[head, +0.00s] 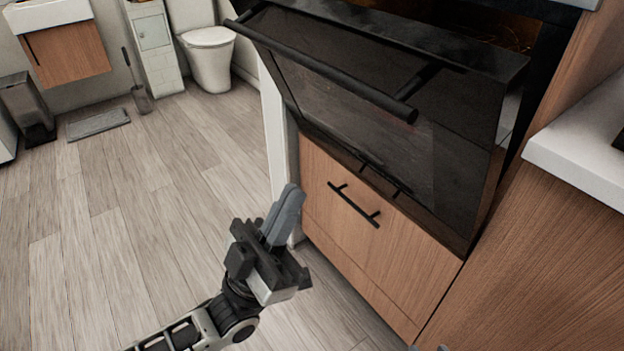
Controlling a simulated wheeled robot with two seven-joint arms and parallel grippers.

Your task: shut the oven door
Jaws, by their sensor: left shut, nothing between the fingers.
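The oven door (390,140) is dark glass in a black frame. It is partly open, its top edge tilted out from the oven (485,28), whose lit inside shows behind it at the upper right. A long black handle bar (330,72) runs along the door's upper front. My left gripper (289,205) is at the lower middle, in front of the drawer below the oven and lower than the door. Its grey fingers are together and empty, pointing up, and I see no contact with the door.
A wooden drawer (345,240) with a black handle lies under the oven. A white-topped wooden counter (590,150) stands at the right. Clear wood floor (130,220) spreads to the left. A toilet (210,55), a sink cabinet (65,50) and a bin (28,105) stand at the back.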

